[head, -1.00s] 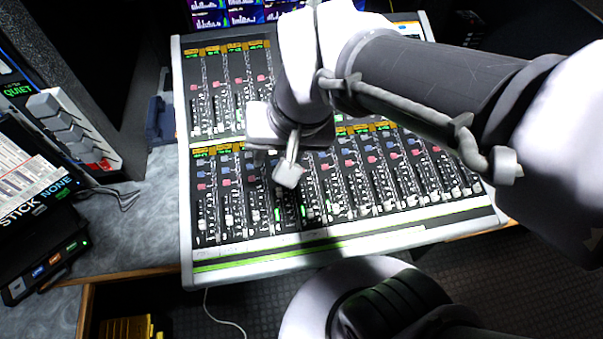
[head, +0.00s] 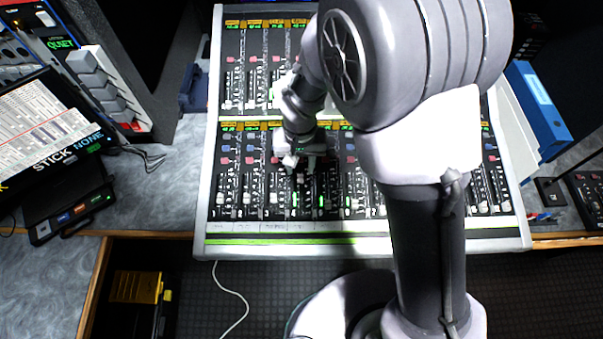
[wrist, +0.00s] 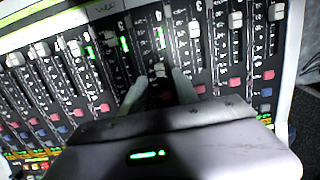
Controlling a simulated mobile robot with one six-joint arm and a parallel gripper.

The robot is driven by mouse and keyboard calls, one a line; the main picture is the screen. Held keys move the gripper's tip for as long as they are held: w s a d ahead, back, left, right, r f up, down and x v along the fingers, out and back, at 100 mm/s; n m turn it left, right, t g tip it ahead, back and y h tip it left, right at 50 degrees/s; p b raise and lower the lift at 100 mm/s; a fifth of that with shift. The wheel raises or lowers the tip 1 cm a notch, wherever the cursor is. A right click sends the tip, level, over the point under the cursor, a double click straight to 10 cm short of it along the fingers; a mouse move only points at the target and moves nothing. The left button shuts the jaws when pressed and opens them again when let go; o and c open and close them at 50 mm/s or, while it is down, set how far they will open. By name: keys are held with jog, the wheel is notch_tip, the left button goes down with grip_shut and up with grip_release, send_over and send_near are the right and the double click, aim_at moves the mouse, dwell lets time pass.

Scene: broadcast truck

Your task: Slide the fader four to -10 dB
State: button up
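The mixing console (head: 205,190) stands before me with two banks of faders. In the wrist view, turned about so the console's left edge is at right, the fourth strip from that edge holds the fader four cap (wrist: 158,70). This cap sits farther up its slot than the caps of the strips at its right. My gripper (wrist: 159,78) is open, one finger on each side of this cap, with a small gap showing on both sides. In the head view my gripper (head: 300,163) is over the near bank; the fingertips are small there.
Neighbouring fader caps (wrist: 195,30) stand close beside the fingers. My arm hides much of the console's right half. A black device (head: 70,205) and a dark cabinet with grey switches (head: 105,85) are at left. A blue binder (head: 540,105) is at right.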

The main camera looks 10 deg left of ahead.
aim_at(301, 177)
notch_tip(301, 177, down, 5)
jog(key=shift+r+b, duration=0.2)
jog(key=shift+b, duration=0.3)
grip_shut()
dwell(1.1)
